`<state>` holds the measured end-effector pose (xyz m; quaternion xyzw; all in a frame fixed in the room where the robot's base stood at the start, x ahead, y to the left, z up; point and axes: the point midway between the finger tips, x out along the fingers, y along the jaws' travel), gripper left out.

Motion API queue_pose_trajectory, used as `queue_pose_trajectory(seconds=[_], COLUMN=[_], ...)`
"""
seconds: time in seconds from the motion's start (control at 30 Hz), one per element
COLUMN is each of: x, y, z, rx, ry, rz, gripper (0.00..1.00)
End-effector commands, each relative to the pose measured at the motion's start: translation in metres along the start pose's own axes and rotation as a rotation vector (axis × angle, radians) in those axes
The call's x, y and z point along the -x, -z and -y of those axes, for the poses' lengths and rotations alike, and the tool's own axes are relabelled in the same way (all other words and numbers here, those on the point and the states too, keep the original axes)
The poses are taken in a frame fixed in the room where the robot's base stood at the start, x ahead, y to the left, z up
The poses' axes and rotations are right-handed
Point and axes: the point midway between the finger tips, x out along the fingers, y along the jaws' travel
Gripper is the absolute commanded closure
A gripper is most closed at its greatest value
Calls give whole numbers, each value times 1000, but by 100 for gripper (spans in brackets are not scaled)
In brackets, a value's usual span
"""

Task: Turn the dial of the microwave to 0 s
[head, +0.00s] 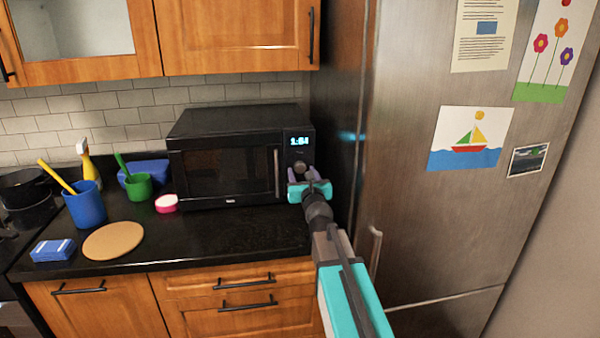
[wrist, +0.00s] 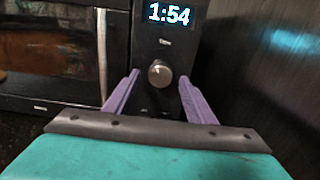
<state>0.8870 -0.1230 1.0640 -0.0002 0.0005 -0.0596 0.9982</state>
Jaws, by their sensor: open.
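The black microwave (head: 225,160) stands on the dark counter with its door closed, and its display (wrist: 169,13) reads 1:54. The round silver dial (wrist: 160,73) is on the panel below the display in the wrist view. In the head view the dial (head: 300,166) shows just above my gripper. My gripper (head: 309,184) is in front of the control panel. In the wrist view my gripper (wrist: 158,80) is open, with one purple finger on each side of the dial and visible gaps between them. I cannot tell how far the fingertips are from the panel.
The microwave's vertical door handle (wrist: 102,52) is just left of my left finger. A steel fridge (head: 410,170) stands close on the right. Blue cup (head: 85,206), green cup (head: 139,187) and round board (head: 113,241) are on the counter to the left.

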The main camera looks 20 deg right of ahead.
Motion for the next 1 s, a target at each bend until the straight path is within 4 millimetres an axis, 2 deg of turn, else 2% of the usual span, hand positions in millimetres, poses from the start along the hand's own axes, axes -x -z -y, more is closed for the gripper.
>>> queue_pose_trajectory(seconds=[0.43, 0.47, 0.7, 1.0], x=[-4, -4, -4, -4], y=[0, 0, 0, 0], z=[1, 1, 1, 1], rx=[-1, -1, 0, 20], ry=[1, 1, 1, 1], rz=[0, 0, 0, 0], gripper=[50, 52, 91, 91])
